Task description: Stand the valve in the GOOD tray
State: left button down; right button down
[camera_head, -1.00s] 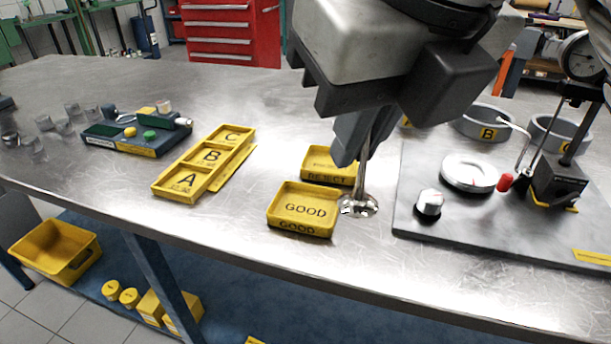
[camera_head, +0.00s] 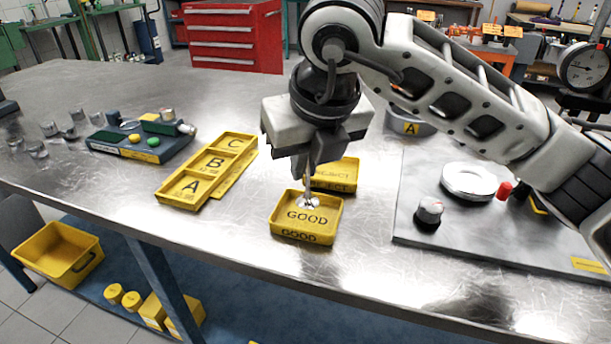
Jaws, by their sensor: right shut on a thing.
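The valve (camera_head: 308,202) is a shiny metal stem with a round head at its lower end. My right gripper (camera_head: 308,182) is shut on its stem and holds it upright, head down. The valve head shows over the back part of the yellow GOOD tray (camera_head: 306,238); I cannot tell whether it touches the tray floor. The upper stem is hidden by the gripper. My left gripper is not in view.
The yellow REJECT tray (camera_head: 345,183) stands just behind the GOOD tray, partly hidden by my right gripper. A yellow A-B-C tray (camera_head: 186,190) lies to the left. A dark plate (camera_head: 480,235) with a white ring (camera_head: 467,181) and a knob (camera_head: 429,211) is to the right.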

aim_at(309, 170)
jog(key=shift+f, duration=1.4)
jog(key=shift+f, duration=0.2)
jog(key=c, duration=1.6)
grip_release()
jog(key=shift+r, duration=0.1)
jog(key=shift+r+p, duration=0.25)
jog(key=shift+p, duration=0.05)
jog(key=v, duration=1.1)
jog(key=shift+s+d+r+b, duration=0.1)
jog(key=shift+s+r+b, duration=0.1)
jog(key=shift+r+b, duration=0.15)
